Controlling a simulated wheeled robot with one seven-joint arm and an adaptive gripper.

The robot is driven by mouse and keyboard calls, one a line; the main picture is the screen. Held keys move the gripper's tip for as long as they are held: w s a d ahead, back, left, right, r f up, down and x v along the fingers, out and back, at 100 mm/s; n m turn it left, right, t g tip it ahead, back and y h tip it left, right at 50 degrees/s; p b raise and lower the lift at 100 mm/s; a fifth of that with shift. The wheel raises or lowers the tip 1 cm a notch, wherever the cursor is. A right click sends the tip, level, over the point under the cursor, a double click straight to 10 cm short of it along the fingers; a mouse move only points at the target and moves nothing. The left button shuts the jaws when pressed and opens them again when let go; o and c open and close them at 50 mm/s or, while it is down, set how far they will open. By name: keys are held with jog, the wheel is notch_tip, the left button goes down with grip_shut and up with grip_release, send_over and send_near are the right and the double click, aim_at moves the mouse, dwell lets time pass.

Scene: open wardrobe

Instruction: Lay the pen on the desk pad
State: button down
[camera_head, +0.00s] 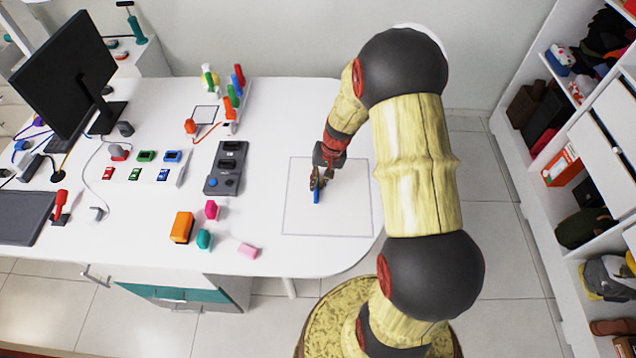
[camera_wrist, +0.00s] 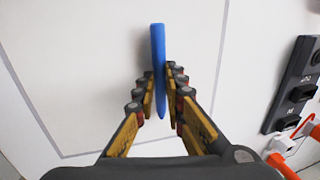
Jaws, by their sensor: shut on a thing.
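The blue pen (camera_wrist: 158,50) is between the fingers of my gripper (camera_wrist: 160,82) in the wrist view, with its long end reaching past the fingertips. In the head view a small part of the pen (camera_head: 316,197) shows below my gripper (camera_head: 320,180). My gripper is shut on the pen. The desk pad (camera_head: 342,220) is a white square with a grey outline at the right end of the desk. The pen and gripper are over the pad, inside its outline. I cannot tell whether the pen touches the pad.
A dark grey device (camera_head: 226,168) stands left of the pad. An orange block (camera_head: 181,227), a teal piece (camera_head: 204,240) and a pink piece (camera_head: 248,251) lie at the desk's front. A monitor (camera_head: 62,75) stands at the left. The pad around the pen is clear.

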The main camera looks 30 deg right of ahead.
jog(key=shift+f, duration=0.25)
jog(key=shift+s+f+b, duration=0.1)
jog(key=shift+f+b, duration=0.25)
jog(key=shift+b, duration=0.05)
jog(key=c, duration=2.1)
grip_release()
jog(key=shift+s, duration=0.1)
jog(key=shift+c, duration=0.2)
jog(key=shift+f, duration=0.1)
jog(key=shift+a, duration=0.1)
